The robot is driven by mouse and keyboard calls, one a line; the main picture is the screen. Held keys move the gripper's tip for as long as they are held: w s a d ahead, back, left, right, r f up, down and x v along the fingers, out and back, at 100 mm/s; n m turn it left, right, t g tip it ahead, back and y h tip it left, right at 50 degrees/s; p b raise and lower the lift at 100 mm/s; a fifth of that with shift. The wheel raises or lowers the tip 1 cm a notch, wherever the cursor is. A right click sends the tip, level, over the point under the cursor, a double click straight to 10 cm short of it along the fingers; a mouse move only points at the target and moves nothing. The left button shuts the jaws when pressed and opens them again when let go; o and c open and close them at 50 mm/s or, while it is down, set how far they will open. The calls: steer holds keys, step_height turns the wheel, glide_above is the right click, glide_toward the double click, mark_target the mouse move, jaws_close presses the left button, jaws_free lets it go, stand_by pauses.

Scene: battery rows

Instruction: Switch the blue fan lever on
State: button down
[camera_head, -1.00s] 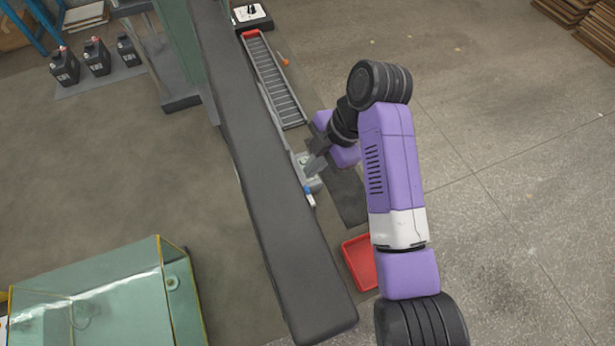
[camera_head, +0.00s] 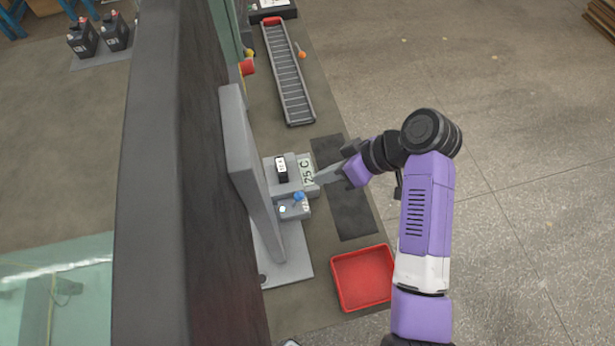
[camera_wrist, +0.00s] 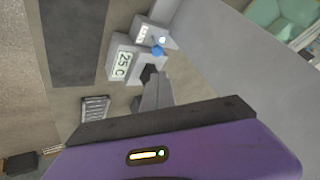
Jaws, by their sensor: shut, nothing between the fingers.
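The blue fan lever (camera_head: 298,196) is a small blue knob on a grey box below the "25 C" display (camera_head: 306,171). It also shows in the wrist view (camera_wrist: 158,51), beside a small white light. I cannot tell which way it is set. My gripper (camera_head: 321,178) is shut and empty, its grey fingers pointing left at the display's right edge, up and right of the lever in the head view. In the wrist view the fingers (camera_wrist: 154,88) lie below the lever, apart from it in the picture. I cannot tell whether they touch the display box.
A black switch block with a white label (camera_head: 281,169) sits left of the display. A grey upright panel (camera_head: 250,170) stands behind the boxes. A red tray (camera_head: 362,278) lies below, a dark mat (camera_head: 350,215) to the right, and a grey roller rack (camera_head: 288,75) above.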

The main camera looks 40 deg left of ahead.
mark_target(296, 201)
steer(key=shift+m, duration=0.5)
steer(key=p+x, duration=0.1)
steer(key=x, duration=0.9)
steer(key=shift+a+p, duration=0.1)
steer(key=shift+p, duration=0.2)
steer(key=shift+w, duration=0.1)
steer(key=shift+w+f+y+b, duration=0.3)
steer(key=shift+y+b, duration=0.1)
steer(key=shift+b, duration=0.7)
steer(key=shift+w+d+f+g+b, duration=0.15)
steer(key=shift+w+d+g+b, duration=0.2)
steer(key=shift+d+b, duration=0.35)
steer(key=shift+w+b, duration=0.2)
steer(key=shift+b, duration=0.1)
steer(key=shift+d, duration=0.1)
steer(key=shift+w+d, duration=0.1)
